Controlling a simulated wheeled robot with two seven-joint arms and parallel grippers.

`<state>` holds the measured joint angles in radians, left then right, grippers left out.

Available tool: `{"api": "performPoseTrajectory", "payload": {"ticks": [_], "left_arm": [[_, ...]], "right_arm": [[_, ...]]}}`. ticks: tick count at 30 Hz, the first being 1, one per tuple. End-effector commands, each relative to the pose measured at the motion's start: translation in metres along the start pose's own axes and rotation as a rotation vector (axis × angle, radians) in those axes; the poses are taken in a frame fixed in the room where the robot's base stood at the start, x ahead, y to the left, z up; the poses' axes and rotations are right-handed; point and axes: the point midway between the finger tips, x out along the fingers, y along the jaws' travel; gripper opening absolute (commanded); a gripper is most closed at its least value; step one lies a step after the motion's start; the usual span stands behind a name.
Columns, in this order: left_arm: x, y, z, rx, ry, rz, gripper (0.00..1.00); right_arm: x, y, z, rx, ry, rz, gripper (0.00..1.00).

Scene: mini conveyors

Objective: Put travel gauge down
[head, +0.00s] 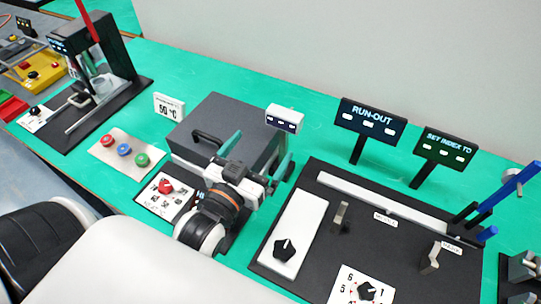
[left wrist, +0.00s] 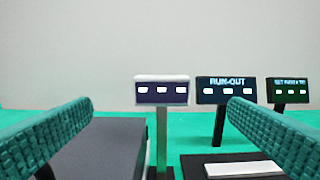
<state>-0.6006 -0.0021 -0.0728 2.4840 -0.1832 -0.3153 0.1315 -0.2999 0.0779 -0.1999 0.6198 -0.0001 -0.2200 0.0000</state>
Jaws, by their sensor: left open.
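I cannot tell for certain which thing is the travel gauge; nothing in view carries that name. My left gripper (head: 261,150) is open, its teal fingers spread beside the dark grey box (head: 225,125) with a black handle. In the left wrist view the two fingers (left wrist: 160,110) stand wide apart with nothing held between them. Beyond them stands a small white-framed display on a post (left wrist: 162,92), which also shows in the head view (head: 284,118). My right gripper is not seen.
To the right is a black board (head: 400,235) with a white rail, metal brackets and dials. Behind it stand the RUN-OUT sign (head: 371,117) and a SET INDEX TO sign (head: 445,146). A button panel (head: 125,152) lies left. Green table is clear behind the box.

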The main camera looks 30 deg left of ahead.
Motion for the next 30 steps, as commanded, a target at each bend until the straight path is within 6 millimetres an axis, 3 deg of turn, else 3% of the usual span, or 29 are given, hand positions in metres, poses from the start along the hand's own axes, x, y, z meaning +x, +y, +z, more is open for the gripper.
{"api": "performPoseTrajectory", "payload": {"ticks": [3, 9, 12, 23, 30], "left_arm": [[-0.002, 0.001, 0.001, 0.0, -0.001, -0.002, 0.98], [0.02, 0.0, 0.0, 0.001, -0.006, -0.003, 0.98], [0.038, 0.0, 0.006, 0.001, -0.002, -0.003, 0.98], [0.071, -0.001, 0.004, 0.0, 0.001, -0.002, 0.98], [0.107, -0.003, 0.003, 0.0, 0.001, -0.002, 0.98]], "right_arm": [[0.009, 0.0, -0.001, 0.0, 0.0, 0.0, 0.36], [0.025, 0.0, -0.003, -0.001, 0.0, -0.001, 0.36], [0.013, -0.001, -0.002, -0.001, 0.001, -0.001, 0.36], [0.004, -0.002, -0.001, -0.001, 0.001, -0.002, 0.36], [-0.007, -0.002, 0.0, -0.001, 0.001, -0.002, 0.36]]}}
